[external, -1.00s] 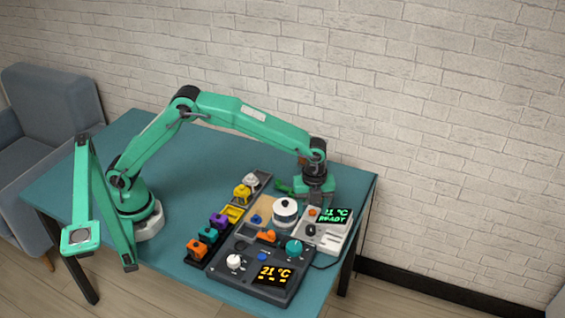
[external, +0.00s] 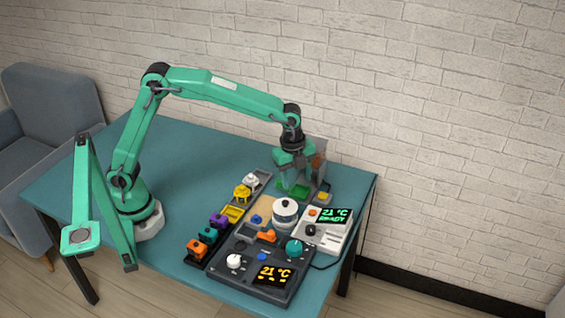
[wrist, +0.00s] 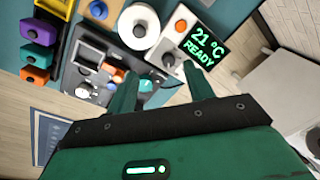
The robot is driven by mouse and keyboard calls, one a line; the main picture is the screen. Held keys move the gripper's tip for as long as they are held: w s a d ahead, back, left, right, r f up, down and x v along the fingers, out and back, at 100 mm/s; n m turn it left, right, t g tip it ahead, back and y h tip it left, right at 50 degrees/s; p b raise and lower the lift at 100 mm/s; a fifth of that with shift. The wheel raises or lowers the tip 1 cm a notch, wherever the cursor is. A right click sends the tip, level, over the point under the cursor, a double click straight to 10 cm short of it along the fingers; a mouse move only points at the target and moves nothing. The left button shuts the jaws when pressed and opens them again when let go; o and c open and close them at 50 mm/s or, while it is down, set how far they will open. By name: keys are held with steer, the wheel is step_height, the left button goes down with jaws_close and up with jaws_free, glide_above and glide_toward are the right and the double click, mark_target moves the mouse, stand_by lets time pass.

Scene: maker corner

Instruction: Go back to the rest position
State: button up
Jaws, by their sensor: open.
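My gripper (external: 293,180) is in the external view, above the far right part of the table, behind the round white pot (external: 285,212). In the wrist view my gripper (wrist: 162,80) shows two green fingers spread apart with nothing held between them. My arm reaches out in a raised bend from its base on the left side of the table. A green patch shows below the fingers in the external view; I cannot tell whether it is a tray or part of the gripper.
A dark control panel (external: 240,277) with knobs stands at the front. A pale unit (external: 330,238) reads 21 °C READY. A rack with orange, teal, purple and yellow blocks (external: 218,221) runs beside the panel. The table (external: 185,165) is clear between my base and the rack.

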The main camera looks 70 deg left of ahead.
steer(key=s+a+r+n+t, duration=0.2)
steer(key=s+a+r+n, duration=0.65)
steer(key=s+a, duration=0.3)
steer(key=s+a+f+n+t, duration=0.1)
steer(key=s+a+n, duration=0.2)
steer(key=s, duration=0.3)
steer(key=s+a+f+n+t, duration=0.1)
steer(key=s+a+n, duration=0.3)
steer(key=s, duration=0.3)
steer(key=shift+s+n+t, duration=0.3)
steer(key=shift+n, duration=0.55)
